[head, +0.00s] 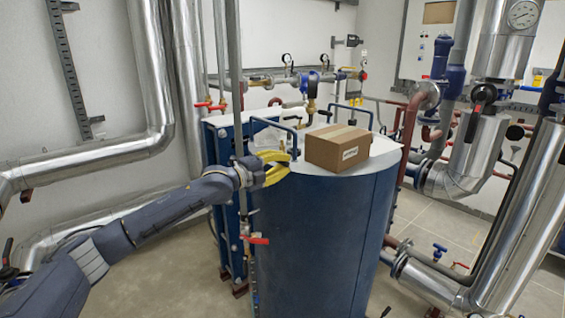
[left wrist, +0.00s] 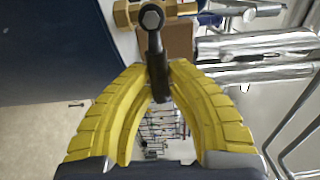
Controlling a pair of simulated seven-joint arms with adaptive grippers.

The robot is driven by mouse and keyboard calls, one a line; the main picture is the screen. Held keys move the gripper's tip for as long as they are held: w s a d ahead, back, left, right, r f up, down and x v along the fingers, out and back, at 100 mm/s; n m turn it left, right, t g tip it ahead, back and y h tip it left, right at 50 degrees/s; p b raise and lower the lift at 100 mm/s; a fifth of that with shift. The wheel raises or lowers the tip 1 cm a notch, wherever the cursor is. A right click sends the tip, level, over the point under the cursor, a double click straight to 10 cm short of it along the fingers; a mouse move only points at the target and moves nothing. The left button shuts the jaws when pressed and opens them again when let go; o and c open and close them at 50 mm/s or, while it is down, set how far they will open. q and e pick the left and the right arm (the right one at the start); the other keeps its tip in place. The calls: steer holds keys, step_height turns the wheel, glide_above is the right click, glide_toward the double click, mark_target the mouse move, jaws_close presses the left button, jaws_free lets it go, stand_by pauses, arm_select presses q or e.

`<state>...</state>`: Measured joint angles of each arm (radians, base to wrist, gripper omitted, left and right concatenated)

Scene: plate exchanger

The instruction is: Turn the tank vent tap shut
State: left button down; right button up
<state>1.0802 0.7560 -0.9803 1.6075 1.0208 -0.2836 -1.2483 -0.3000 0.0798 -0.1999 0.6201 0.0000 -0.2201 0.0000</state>
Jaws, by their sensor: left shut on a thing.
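The tank vent tap shows in the left wrist view as a brass body (left wrist: 124,14) with a hex nut and a dark lever (left wrist: 154,58). My left gripper (left wrist: 160,80) has its two yellow fingers closed on the end of that lever. In the head view my left gripper (head: 284,166) is at the upper left edge of the blue tank (head: 320,235); the tap is mostly hidden behind the fingers there, and its exact angle cannot be told. My right gripper is not in view.
A cardboard box (head: 332,150) sits on the tank's top, right of my left gripper. A vertical pipe (head: 235,75) stands close by the left wrist. A red-handled valve (head: 257,240) is below it. Silver pipes (head: 535,190) fill the right side.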

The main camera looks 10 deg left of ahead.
arm_select(q)
steer(key=shift+f, duration=0.1)
steer(key=c, duration=1.3)
jaws_free()
steer(key=v, duration=1.2)
